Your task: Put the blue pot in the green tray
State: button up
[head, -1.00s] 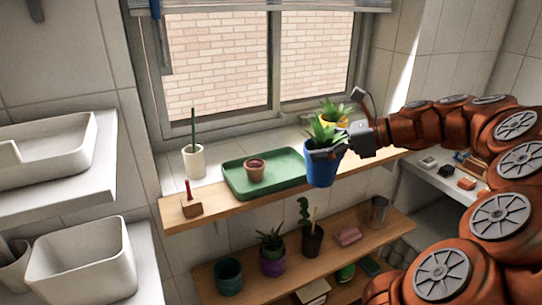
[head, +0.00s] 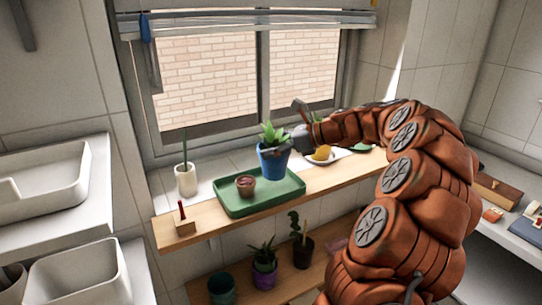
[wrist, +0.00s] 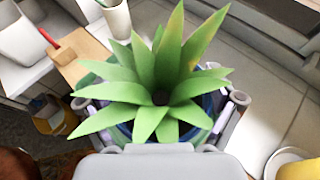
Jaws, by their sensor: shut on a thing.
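The blue pot (head: 271,163) holds a spiky green plant and is upright in my gripper (head: 287,147). My gripper is shut on the pot from the right side in the head view. The pot is over the right rear part of the green tray (head: 228,208); I cannot tell whether its base touches the tray floor. In the wrist view the plant's leaves (wrist: 160,85) cover most of the pot, with my gripper (wrist: 163,112) around it. Part of the tray shows behind the leaves there.
A small terracotta pot (head: 245,187) stands in the tray's left half. A white pot (head: 186,180) stands behind left, and a wooden block (head: 182,226) with a red peg at the shelf's left end. A yellow thing (head: 321,153) is right of the blue pot. More pots stand on the lower shelf.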

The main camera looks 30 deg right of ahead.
aim_at(274, 169)
jog(key=shift+f+p, duration=0.45)
jog(key=shift+f, duration=1.35)
jog(key=o, duration=1.5)
